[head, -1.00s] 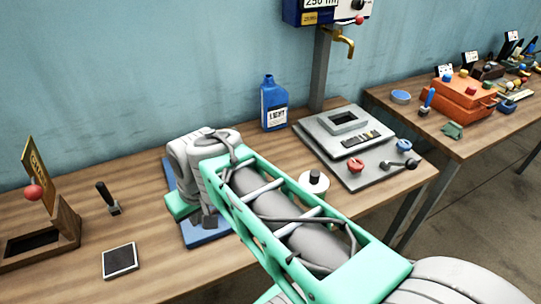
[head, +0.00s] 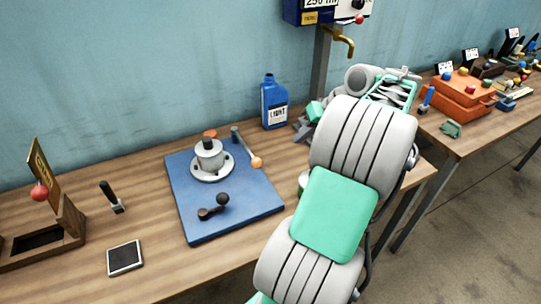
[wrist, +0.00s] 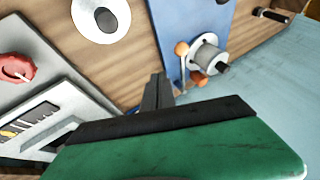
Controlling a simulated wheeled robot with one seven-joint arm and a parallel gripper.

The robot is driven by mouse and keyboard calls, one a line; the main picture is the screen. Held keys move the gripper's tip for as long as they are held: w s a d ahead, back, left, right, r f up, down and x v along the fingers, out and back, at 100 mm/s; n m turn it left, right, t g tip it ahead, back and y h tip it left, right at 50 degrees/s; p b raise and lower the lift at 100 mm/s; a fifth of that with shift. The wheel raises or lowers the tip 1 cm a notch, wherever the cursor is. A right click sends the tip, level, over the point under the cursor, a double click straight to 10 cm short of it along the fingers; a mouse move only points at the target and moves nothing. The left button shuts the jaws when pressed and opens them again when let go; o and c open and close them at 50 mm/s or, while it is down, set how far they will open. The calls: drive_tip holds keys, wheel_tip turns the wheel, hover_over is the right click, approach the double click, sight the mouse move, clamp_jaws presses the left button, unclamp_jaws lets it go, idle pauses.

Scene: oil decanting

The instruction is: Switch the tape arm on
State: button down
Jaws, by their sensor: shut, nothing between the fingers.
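No label that I can read names a tape arm. On the blue board (head: 245,207) a grey flanged spool (head: 210,160) stands with an orange part (head: 209,135) behind it. A grey lever with an orange knob (head: 257,161) lies to its right, and a small black-knobbed crank (head: 213,208) is in front. The spool (wrist: 207,56) and orange parts also show in the wrist view, on the blue board (wrist: 170,18). My gripper (wrist: 156,92) is shut and empty, apart from the board's parts. In the head view my arm mostly hides it.
A blue bottle (head: 274,104) stands by the wall. A grey panel with a red knob (wrist: 18,68) and a white disc (wrist: 100,16) show in the wrist view. A tablet (head: 125,258), a black-handled switch (head: 110,195) and a wooden box (head: 70,225) are at the left.

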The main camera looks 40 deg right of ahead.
drive_tip(key=w+a+f, duration=0.5)
drive_tip(key=w+f, duration=0.1)
drive_tip(key=f, duration=0.3)
drive_tip(key=shift+w+a, duration=0.35)
drive_tip(key=shift+w, duration=0.05)
